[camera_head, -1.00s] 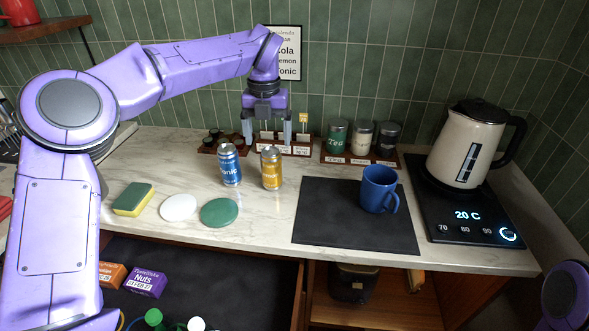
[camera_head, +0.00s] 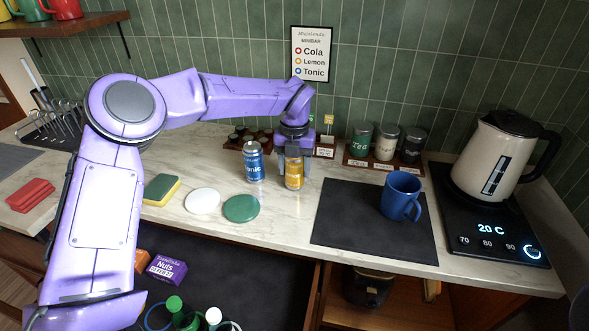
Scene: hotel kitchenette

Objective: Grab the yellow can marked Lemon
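The yellow can (camera_head: 294,182) stands upright on the marble counter, to the right of the blue Tonic can (camera_head: 253,163). My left gripper (camera_head: 294,171) points down over the yellow can, with one finger on each side of its upper part. The palm covers the can's top and most of its label. I cannot tell whether the fingers touch the can or stand a little apart from it. My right gripper is out of view.
A dark mat (camera_head: 358,230) with a blue mug (camera_head: 401,194) lies to the right. A white disc (camera_head: 202,201), green disc (camera_head: 241,208) and sponge (camera_head: 161,189) lie left. Canisters (camera_head: 386,141) stand behind. The kettle (camera_head: 492,157) is far right. An open drawer (camera_head: 255,285) is below.

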